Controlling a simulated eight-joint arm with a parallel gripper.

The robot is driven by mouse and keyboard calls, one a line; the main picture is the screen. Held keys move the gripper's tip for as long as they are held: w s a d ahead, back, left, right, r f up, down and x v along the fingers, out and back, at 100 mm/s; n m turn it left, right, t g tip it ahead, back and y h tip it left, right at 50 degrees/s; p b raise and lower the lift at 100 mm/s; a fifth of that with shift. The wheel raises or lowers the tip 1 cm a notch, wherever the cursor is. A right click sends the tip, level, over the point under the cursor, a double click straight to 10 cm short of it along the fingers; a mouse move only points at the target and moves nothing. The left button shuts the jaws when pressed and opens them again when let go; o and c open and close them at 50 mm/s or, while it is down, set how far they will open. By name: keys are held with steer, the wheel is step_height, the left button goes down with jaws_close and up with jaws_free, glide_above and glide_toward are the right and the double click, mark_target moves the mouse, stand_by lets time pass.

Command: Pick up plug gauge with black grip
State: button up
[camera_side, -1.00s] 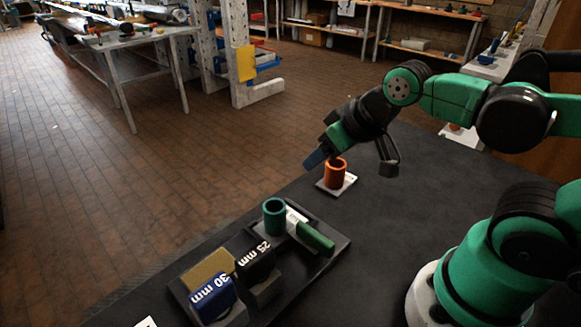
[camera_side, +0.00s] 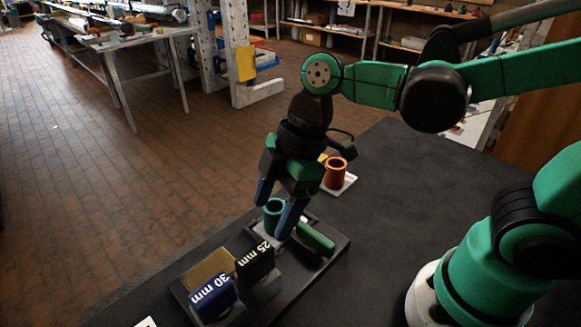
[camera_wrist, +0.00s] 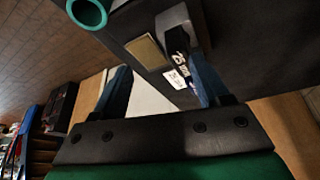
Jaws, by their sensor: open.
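The plug gauge with black grip (camera_side: 255,262), marked 25 mm, sits in the dark tray (camera_side: 318,272), to the right of a blue-gripped gauge (camera_side: 213,297) marked 30 mm. My gripper (camera_side: 271,216) is open and empty, pointing down over the tray's far part, around the teal ring (camera_side: 273,208) in the picture. It appears above and beyond the black grip, apart from it. In the wrist view, the fingers (camera_wrist: 158,63) spread apart, and a dark grip with white marking (camera_wrist: 178,42) shows near the right finger, which partly hides it.
A green-handled tool (camera_side: 316,238) lies in the tray on the right. A tan pad (camera_side: 208,268) is on the tray's left. The dark bench (camera_side: 390,240) is clear to the right.

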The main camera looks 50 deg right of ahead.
mark_target(257, 252)
steer(key=a+n, duration=0.1)
steer(key=s+a+n+g, duration=0.1)
steer(key=n, duration=0.1)
steer(key=shift+a+f, duration=0.1)
steer(key=shift+a, duration=0.1)
steer(key=shift+a+f+y, duration=0.15)
steer(key=shift+f+y, duration=0.05)
steer(key=shift+y, duration=0.1)
steer(key=shift+x, duration=2.55)
steer(key=shift+s, duration=0.1)
jaws_close()
